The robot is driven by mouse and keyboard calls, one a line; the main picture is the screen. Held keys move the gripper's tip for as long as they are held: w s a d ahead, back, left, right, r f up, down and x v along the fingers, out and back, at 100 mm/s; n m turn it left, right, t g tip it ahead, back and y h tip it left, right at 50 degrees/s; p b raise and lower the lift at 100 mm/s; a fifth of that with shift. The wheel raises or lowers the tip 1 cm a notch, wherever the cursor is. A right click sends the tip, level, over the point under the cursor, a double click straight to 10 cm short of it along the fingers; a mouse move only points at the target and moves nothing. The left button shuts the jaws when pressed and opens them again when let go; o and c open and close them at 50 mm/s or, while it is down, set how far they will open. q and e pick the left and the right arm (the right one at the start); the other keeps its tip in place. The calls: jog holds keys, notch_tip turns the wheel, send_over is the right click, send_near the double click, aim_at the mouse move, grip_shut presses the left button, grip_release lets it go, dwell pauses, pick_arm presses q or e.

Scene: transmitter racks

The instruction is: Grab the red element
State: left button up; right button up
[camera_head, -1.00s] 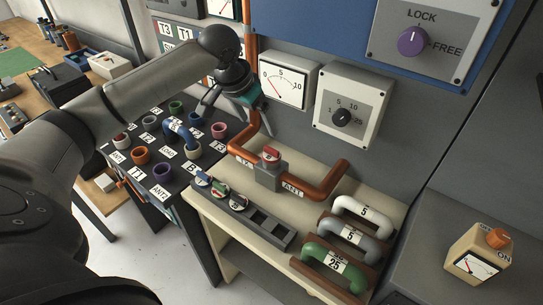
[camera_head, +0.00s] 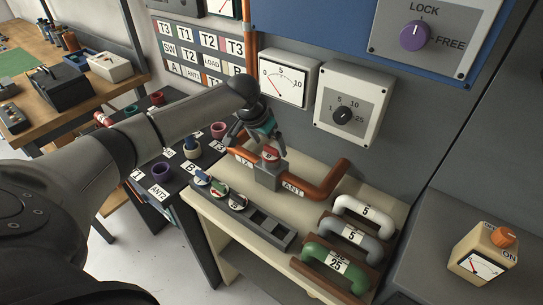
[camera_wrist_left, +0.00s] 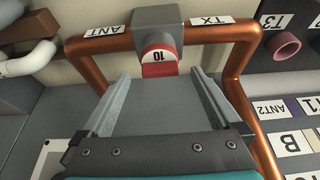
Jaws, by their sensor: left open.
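The red element (camera_head: 270,154) is a round plug with a white label. It sits in a grey block (camera_head: 267,178) on the copper pipe, between the TX and ANT labels. In the left wrist view the red element (camera_wrist_left: 160,60) reads "10" and lies ahead, between the lines of my fingers. My left gripper (camera_head: 266,138) is just above and behind it in the head view, partly hidden by its own wrist. In the wrist view my left gripper (camera_wrist_left: 160,77) has its two fingers wide apart with nothing between them, short of the element. My right gripper is not seen.
A dark tray (camera_head: 264,228) holds several small round elements and empty slots. White (camera_head: 365,210), grey (camera_head: 350,238) and green (camera_head: 335,263) handled pieces stand at the bench's right. A meter (camera_head: 286,82) and a dial box (camera_head: 345,108) are on the wall behind.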

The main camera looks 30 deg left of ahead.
pick_arm(q)
jog(key=shift+x, duration=1.1)
jog(key=shift+c, duration=0.4)
jog(key=c, duration=1.4)
